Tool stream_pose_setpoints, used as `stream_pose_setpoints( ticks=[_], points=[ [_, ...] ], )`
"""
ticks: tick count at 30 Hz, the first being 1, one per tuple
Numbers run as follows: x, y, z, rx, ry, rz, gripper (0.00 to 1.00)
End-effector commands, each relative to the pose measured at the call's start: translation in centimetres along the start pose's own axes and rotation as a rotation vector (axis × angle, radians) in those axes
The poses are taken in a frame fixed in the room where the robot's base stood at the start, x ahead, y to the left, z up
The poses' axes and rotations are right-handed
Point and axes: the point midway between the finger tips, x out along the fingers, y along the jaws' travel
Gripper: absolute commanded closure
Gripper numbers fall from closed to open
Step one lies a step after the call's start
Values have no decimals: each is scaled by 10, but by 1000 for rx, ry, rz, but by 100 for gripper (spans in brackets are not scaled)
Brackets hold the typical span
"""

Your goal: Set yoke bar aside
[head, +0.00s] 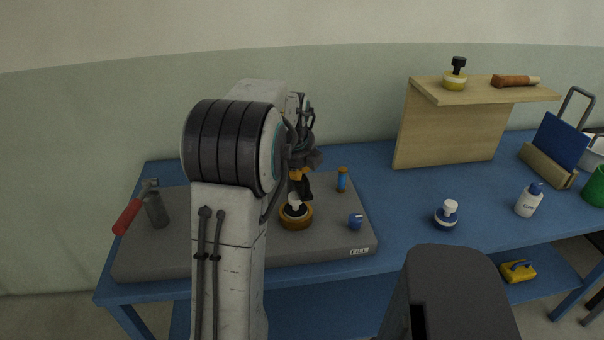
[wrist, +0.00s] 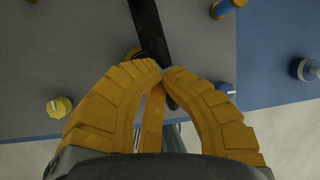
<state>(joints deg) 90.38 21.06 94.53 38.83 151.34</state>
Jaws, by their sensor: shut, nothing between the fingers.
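A black bar, which looks like the yoke bar (wrist: 150,28), runs down from the top of the wrist view to my gripper and passes beneath the fingertips. My gripper (wrist: 163,73) has yellow ribbed fingers, closed tip to tip with nothing held. The fingers hide part of the bar, and I cannot tell if they touch it. In the head view my gripper (head: 297,175) is above a brown round base (head: 297,219) with a white top, on the grey slab (head: 330,245). A dark piece by the fingers there may be the bar; my arm hides much of that area.
On the slab are a blue-and-orange cylinder (head: 342,180), a small blue item (head: 355,222), and a red-handled tool (head: 127,216) at left. A wooden stand (head: 450,135), a blue-white jar (head: 446,216) and a white bottle (head: 528,201) stand on the blue table (head: 395,215), with free room between.

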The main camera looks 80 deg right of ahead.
Motion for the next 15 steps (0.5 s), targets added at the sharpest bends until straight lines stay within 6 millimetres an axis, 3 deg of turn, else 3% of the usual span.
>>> stream_pose_setpoints(
  ticks=[1, 6, 15],
  points=[
    [6, 4, -8, 2, 25, 13, 100],
    [6, 4, -8, 2, 25, 13, 100],
    [6, 3, -8, 2, 25, 13, 74]
  ],
)
